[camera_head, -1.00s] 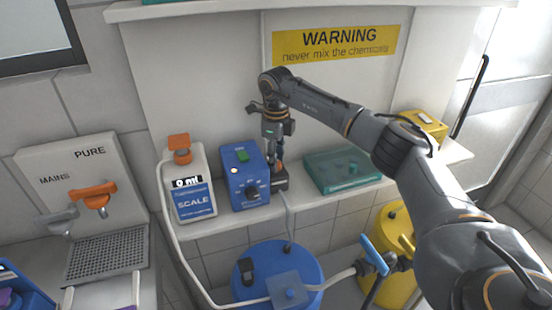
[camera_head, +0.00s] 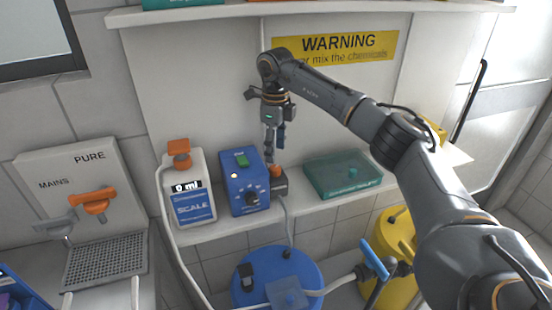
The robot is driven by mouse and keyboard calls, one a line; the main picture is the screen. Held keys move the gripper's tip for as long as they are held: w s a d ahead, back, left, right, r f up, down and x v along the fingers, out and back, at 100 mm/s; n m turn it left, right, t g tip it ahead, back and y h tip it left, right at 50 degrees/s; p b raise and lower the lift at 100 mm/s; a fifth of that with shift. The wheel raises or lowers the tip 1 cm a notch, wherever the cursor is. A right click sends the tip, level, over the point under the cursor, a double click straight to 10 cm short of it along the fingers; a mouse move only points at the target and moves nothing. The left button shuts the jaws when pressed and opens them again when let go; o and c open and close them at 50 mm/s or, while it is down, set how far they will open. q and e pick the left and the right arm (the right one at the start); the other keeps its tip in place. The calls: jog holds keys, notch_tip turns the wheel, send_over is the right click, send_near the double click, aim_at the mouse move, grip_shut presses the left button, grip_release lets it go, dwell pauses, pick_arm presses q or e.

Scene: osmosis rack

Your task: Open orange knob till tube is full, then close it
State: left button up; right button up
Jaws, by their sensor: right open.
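A small orange knob (camera_head: 275,171) sits on a dark block beside the blue box with a dial. My right gripper (camera_head: 273,145) hangs above it, fingers pointing down, open and apart from it. An orange valve handle (camera_head: 92,200) is on the wall panel at the left, under the word PURE. A pale tube (camera_head: 169,240) runs from the scale down to the floor area. I cannot tell any fill in it. My left gripper is not in view.
The blue box (camera_head: 236,196) has a green switch and a black dial. A teal case (camera_head: 340,183) lies to its right on the shelf. A blue barrel (camera_head: 258,277) and a yellow barrel (camera_head: 383,238) stand below. A grille (camera_head: 105,259) lies at left.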

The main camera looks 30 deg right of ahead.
jog(key=shift+r, duration=1.2)
